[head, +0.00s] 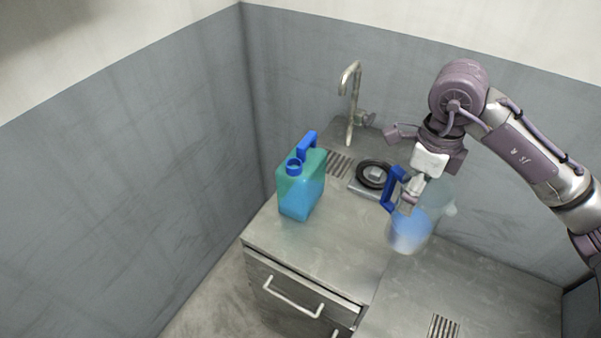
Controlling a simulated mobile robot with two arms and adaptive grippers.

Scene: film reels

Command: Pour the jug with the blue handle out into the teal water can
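The clear jug (412,232) holds blue liquid in its lower part. Its blue handle (390,188) is on the left and its spout points right. My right gripper (406,207) comes down from above, its fingers close together at the handle and appearing shut on it. They hide part of the handle and jug. The jug looks roughly upright; I cannot tell whether its base touches the counter. The teal water can (301,190) stands upright on the counter to the left, apart from the jug. It has a blue neck opening (293,166) and blue handle (307,145). My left gripper is out of view.
A metal tap (351,105) rises at the back. A black reel-like disc (374,173) sits on a small flat unit behind the jug. Bare steel counter (335,243) lies between can and jug. Walls close in at left and back. Drawers with handles (292,298) are in front.

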